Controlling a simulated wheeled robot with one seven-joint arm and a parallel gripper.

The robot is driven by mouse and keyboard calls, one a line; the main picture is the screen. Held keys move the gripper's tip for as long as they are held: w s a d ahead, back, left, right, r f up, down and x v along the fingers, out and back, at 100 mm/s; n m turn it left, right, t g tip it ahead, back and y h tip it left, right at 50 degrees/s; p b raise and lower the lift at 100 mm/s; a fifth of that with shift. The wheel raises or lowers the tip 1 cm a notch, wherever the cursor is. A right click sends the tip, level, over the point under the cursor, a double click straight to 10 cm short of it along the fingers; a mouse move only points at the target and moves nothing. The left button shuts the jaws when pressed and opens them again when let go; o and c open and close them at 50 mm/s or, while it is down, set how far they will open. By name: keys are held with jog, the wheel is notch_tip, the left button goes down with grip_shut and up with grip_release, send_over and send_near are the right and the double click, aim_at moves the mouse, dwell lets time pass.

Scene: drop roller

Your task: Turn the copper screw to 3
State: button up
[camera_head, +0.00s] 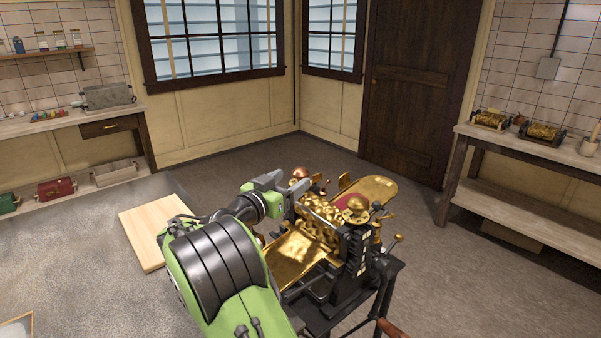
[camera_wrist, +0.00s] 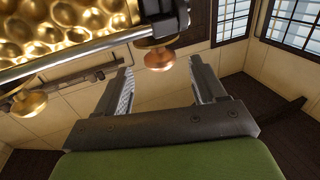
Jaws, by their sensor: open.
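The brass drop roller machine (camera_head: 310,222) stands on a dark stand, with a dimpled roller across it. A round copper screw head (camera_head: 300,173) shows at its far side, just beyond my gripper (camera_head: 284,180). In the wrist view, a copper knob (camera_wrist: 158,60) hangs below the end of a steel bar, between the tips of my open gripper (camera_wrist: 160,72). I see clear space on both sides of it, so the jaws do not hold it. I cannot read any number or scale mark.
A brass tray (camera_head: 375,190) extends behind the roller. Small levers and a wooden handle (camera_head: 390,328) stick out at the right. A pale wooden board (camera_head: 150,232) lies left of my arm. A workbench (camera_head: 540,150) with small brass machines stands right; open floor lies between.

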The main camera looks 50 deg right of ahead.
aim_at(296, 177)
jog(key=d, duration=0.3)
jog(key=w+d, duration=0.1)
jog(key=d, duration=0.1)
jog(key=shift+d, duration=0.25)
jog(key=shift+c, duration=0.2)
